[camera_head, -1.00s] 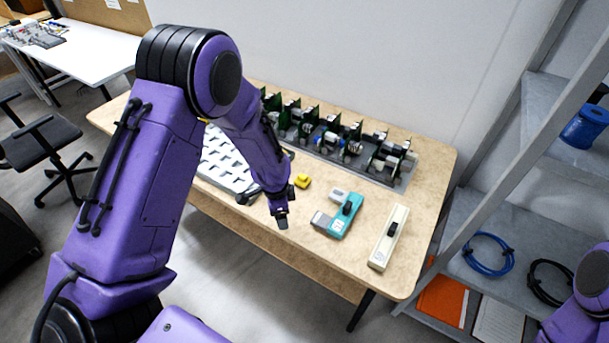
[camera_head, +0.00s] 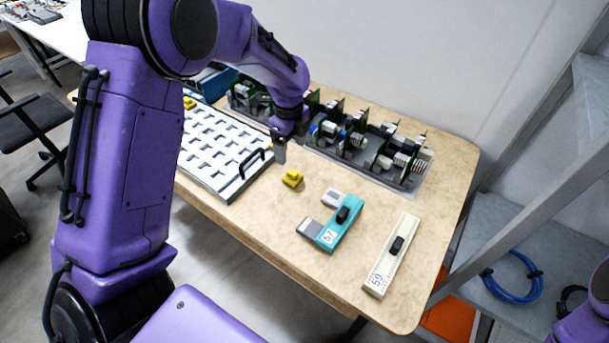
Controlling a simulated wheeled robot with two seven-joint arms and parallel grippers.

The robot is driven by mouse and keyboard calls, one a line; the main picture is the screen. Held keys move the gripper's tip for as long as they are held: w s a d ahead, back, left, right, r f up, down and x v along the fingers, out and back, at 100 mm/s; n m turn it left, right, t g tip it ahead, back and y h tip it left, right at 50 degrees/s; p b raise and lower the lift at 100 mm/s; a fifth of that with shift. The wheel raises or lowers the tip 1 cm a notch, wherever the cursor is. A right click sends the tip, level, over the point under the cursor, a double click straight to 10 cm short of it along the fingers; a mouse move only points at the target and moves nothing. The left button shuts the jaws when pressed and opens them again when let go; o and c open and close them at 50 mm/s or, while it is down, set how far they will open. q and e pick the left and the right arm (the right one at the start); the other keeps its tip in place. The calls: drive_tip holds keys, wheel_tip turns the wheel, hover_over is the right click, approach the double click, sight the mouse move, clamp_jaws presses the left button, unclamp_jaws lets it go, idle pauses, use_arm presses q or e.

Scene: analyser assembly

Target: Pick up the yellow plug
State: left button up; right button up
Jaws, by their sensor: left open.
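The yellow plug (camera_head: 292,179) lies on the wooden table (camera_head: 250,214), just right of the white slotted tray (camera_head: 222,157). A second yellow piece (camera_head: 189,103) shows at the far left edge of the tray, partly behind my left arm. My left gripper (camera_head: 279,152) points down above the table, a little behind and left of the yellow plug, and apart from it. It is open with nothing visible in it; its fingers look small and overlap in this view. Of my right arm only a purple part shows at the lower right edge; its gripper is out of view.
A teal device (camera_head: 333,225) and a long cream device (camera_head: 391,256) lie right of the plug. A rack of green boards and parts (camera_head: 350,140) stands along the back. A grey shelf (camera_head: 500,235) with a blue cable coil (camera_head: 512,278) is at the right.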

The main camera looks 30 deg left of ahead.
sight(292, 171)
use_arm(q)
drive_tip(key=shift+w+a+f, duration=0.1)
drive_tip(key=shift+w+f, duration=0.1)
drive_tip(key=shift+f, duration=0.35)
drive_tip(key=shift+w+f, duration=0.15)
drive_tip(key=shift+f, duration=0.35)
drive_tip(key=f, duration=0.2)
drive_tip(key=shift+s+f+p, duration=0.25)
drive_tip(key=shift+f+p, duration=0.05)
drive_tip(key=f, duration=0.2)
drive_tip(key=f+p, duration=0.1)
drive_tip(key=f, duration=0.3)
drive_tip(key=shift+s, duration=0.3)
drive_tip(key=c, duration=1.3)
drive_tip(key=shift+r, duration=0.5)
drive_tip(key=s+d+r, duration=0.1)
drive_tip(key=s+r, duration=0.3)
drive_tip(key=s+d+r+b, duration=0.1)
drive_tip(key=s+d+r, duration=0.1)
drive_tip(key=s+r, duration=0.2)
drive_tip(key=s+d+r, duration=0.1)
drive_tip(key=s+r, duration=0.3)
drive_tip(key=s, duration=0.1)
drive_tip(key=shift+s+d+b, duration=0.2)
drive_tip(key=shift+d+b, duration=0.05)
drive_tip(key=shift+b, duration=0.15)
use_arm(e)
drive_tip(key=shift+w+f, duration=0.35)
use_arm(q)
drive_tip(key=shift+f, duration=0.15)
